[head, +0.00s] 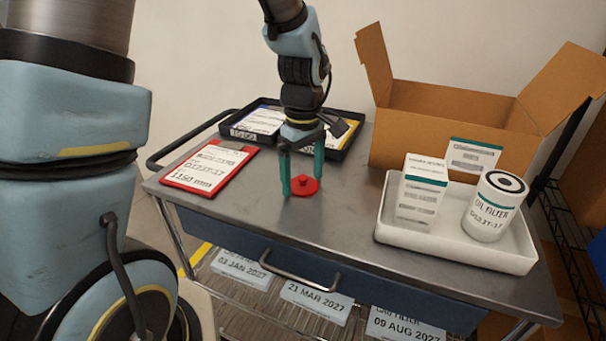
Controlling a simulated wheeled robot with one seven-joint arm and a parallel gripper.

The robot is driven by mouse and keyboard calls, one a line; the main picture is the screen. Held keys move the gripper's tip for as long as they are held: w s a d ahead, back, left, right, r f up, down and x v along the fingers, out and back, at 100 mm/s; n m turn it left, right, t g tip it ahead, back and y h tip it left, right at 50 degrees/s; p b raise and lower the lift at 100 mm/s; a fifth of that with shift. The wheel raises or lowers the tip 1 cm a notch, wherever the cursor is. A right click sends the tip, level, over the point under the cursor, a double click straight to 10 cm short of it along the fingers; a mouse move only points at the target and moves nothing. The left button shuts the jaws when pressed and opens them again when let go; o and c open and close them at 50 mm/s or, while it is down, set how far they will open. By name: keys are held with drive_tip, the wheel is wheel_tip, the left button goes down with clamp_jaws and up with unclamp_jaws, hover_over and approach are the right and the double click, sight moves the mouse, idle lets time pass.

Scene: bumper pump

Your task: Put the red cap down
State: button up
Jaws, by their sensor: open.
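The red cap (305,187) is a small round disc with a raised knob. Whether a finger touches the cap cannot be told.
A red clipboard-like board (209,167) lies left of my gripper. Behind is a black tray (337,147) with labelled cards. To the right, a white tray (455,250) holds an oil filter (492,212) and boxes. An open cardboard box (440,135) stands behind it.

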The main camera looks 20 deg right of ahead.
sight(303, 177)
drive_tip(key=shift+r, duration=0.1)
wheel_tip(303, 177, up, 12)
drive_tip(key=a+f+m, duration=0.3)
drive_tip(key=a+f, duration=0.1)
drive_tip(key=a, duration=0.8)
drive_tip(key=w+a+f+m+t, duration=0.1)
drive_tip(key=a+f+m, duration=0.2)
drive_tip(key=a, duration=1)
wheel_tip(303, 177, down, 2)
drive_tip(key=shift+w+a+f+t+b, duration=0.1)
drive_tip(key=shift+w+a+t+b, duration=0.05)
drive_tip(key=shift+t+b, duration=0.2)
